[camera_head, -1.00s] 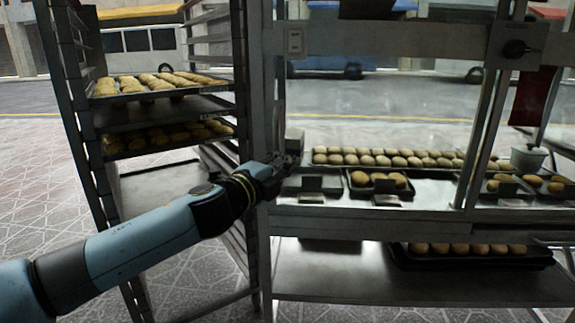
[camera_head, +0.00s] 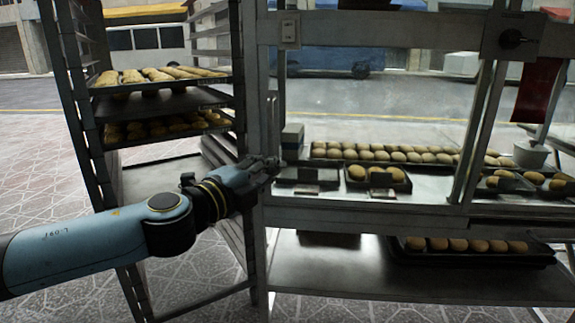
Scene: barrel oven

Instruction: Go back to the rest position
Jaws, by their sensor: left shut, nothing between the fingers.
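My left arm comes in from the left edge, low in the picture. Its left gripper (camera_head: 272,165) is shut and empty. In the picture it overlaps the post between the tray rack (camera_head: 88,150) and the glass-fronted counter (camera_head: 360,216); I cannot tell whether it touches either. My right gripper is not in view.
The rack holds trays of pastries (camera_head: 160,75). The counter holds a long row of buns (camera_head: 410,153) and small trays of bread (camera_head: 377,174). A black tray of buns (camera_head: 470,250) sits on the lower shelf (camera_head: 340,285). Paved floor (camera_head: 35,180) is clear at left.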

